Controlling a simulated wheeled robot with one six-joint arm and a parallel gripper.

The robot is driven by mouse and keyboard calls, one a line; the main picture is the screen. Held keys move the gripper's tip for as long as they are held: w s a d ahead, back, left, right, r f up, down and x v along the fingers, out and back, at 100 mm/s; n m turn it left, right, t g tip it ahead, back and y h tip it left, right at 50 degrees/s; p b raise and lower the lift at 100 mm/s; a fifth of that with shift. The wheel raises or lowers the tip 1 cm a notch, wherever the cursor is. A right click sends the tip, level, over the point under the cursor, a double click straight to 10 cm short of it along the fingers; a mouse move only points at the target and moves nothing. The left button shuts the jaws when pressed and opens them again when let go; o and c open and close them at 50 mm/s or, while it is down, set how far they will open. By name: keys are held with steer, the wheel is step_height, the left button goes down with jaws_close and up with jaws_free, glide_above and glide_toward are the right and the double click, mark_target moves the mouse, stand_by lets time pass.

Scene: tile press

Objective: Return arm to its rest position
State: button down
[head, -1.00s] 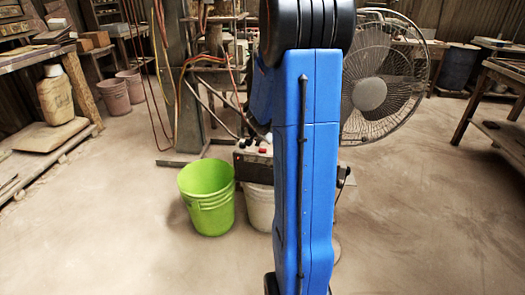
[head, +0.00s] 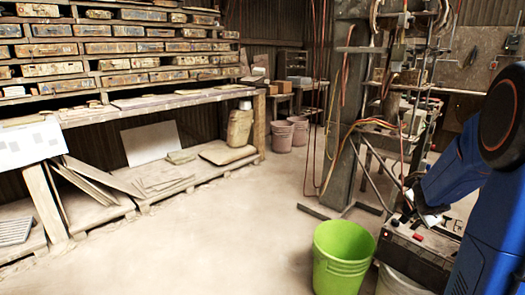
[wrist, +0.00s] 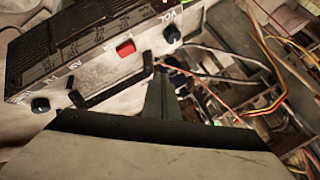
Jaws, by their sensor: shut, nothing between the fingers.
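My blue arm (head: 485,200) fills the right edge of the head view, with a black joint at the top. In the wrist view my gripper (wrist: 162,75) shows as a dark narrow shape, shut and empty. It points toward a control box (wrist: 85,55) with a red button (wrist: 125,48) and dark knobs. Whether the gripper touches the box cannot be told. In the head view the control box (head: 415,245) stands at the lower right, beside the arm and partly hidden by it. The fingertips are not clear there.
A green bucket (head: 342,258) stands left of the control box, with a pale bucket (head: 398,284) beside it. A metal post (head: 348,110) and cables rise behind. Shelves and a long workbench (head: 190,98) line the left. The floor between is clear.

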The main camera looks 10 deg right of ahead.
steer(key=a+r+n+t+y, duration=0.1)
steer(key=a+r+n+y, duration=0.2)
steer(key=a, duration=0.5)
steer(key=a+r+n+t+y, duration=0.15)
steer(key=a+r, duration=0.25)
steer(key=a, duration=0.4)
steer(key=s+a+r+n+g+y, duration=0.1)
steer(key=s+a+r+n, duration=0.2)
steer(key=a, duration=0.4)
steer(key=s+a+n+y, duration=0.1)
steer(key=s+a+n, duration=0.2)
steer(key=s+a, duration=0.25)
steer(key=s+a+n+g, duration=0.2)
steer(key=s+a+n, duration=0.1)
steer(key=s, duration=0.9)
steer(key=s+a+f+n+g, duration=0.1)
steer(key=s+a, duration=0.4)
steer(key=s, duration=0.7)
steer(key=shift+f+n+g+h, duration=0.35)
steer(key=shift+n+g, duration=0.2)
steer(key=shift+n, duration=0.6)
